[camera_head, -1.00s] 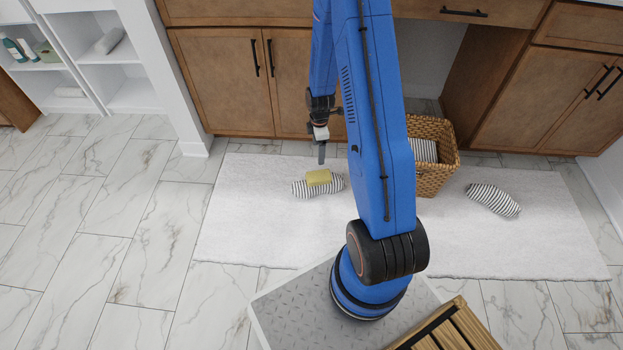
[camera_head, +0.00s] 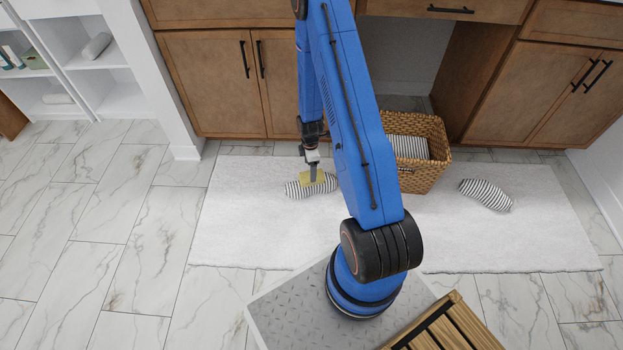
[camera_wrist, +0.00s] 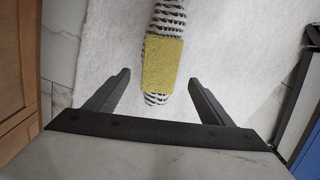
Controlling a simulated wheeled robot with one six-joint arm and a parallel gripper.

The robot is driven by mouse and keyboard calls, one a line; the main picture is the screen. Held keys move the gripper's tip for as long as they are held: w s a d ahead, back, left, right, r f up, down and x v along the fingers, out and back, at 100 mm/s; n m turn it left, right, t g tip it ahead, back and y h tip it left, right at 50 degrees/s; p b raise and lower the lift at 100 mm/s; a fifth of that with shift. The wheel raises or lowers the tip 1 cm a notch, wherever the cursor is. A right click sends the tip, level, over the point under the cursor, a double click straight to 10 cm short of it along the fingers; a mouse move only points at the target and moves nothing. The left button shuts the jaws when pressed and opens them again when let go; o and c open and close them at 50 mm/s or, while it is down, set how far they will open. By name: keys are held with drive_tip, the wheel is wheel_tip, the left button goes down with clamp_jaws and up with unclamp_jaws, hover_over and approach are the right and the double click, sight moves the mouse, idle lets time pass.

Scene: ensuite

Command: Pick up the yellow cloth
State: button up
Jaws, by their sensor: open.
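The yellow cloth (camera_head: 322,181) lies on top of a rolled black-and-white striped towel (camera_head: 294,190) on the white rug. In the wrist view the cloth (camera_wrist: 163,64) shows as a flat yellow rectangle across the striped towel (camera_wrist: 167,14). My gripper (camera_head: 314,181) is over the cloth in the head view and hides part of it. In the wrist view my gripper (camera_wrist: 160,84) is open, with one finger on each side of the cloth and nothing held. I cannot tell how high the fingertips are above it.
A wicker basket (camera_head: 424,173) with striped cloth inside stands right of my arm. Another striped rolled towel (camera_head: 486,195) lies farther right on the white rug (camera_head: 240,225). Wooden cabinets (camera_head: 205,80) stand close behind. A slatted wooden piece (camera_head: 450,325) is at the front.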

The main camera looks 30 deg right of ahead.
drive_tip(key=shift+f, duration=2.85)
drive_tip(key=c, duration=1.1)
